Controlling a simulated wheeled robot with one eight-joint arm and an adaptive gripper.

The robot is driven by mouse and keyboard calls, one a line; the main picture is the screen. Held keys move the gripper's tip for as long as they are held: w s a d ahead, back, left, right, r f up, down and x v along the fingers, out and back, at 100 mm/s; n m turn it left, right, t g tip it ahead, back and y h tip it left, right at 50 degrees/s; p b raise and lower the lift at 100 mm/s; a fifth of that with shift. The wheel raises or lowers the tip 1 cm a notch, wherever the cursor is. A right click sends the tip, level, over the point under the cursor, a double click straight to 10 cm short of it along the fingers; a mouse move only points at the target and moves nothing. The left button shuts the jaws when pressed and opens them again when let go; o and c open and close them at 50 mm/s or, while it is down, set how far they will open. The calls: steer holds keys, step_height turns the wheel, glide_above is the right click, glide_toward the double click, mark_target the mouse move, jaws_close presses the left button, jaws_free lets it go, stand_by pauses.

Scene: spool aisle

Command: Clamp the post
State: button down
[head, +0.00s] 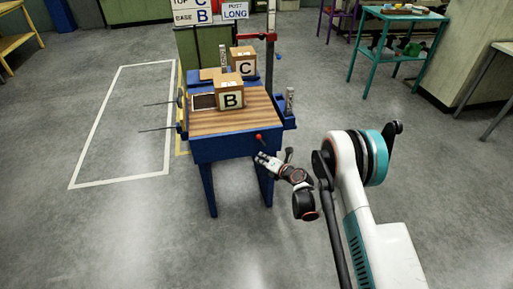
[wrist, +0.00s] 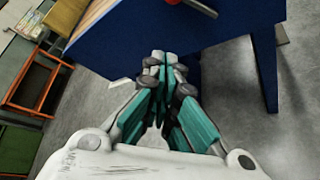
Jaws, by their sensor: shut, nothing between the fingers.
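A blue bench with a striped wooden top (head: 235,122) stands in the middle of the head view. A short grey upright piece (head: 290,100) stands at the bench's right side, and another (head: 222,57) stands farther back. I cannot tell which one is the post.
Box B (head: 230,97) sits on the bench and box C (head: 244,65) behind it. Thin rods stick out left. A teal table (head: 400,14) stands right. A white-outlined floor area (head: 130,125) is clear.

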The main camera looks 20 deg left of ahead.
mark_target(260, 140)
steer(key=b+x, duration=0.4)
steer(key=x, duration=0.6)
steer(key=shift+a+f, duration=0.1)
steer(key=shift+a, duration=0.05)
steer(key=shift+w+d+r, duration=0.75)
steer(key=shift+d+r, duration=0.1)
steer(key=shift+r, duration=0.2)
steer(key=shift+w+d+r, duration=0.35)
steer(key=shift+r, duration=0.15)
steer(key=shift+w+d, duration=0.1)
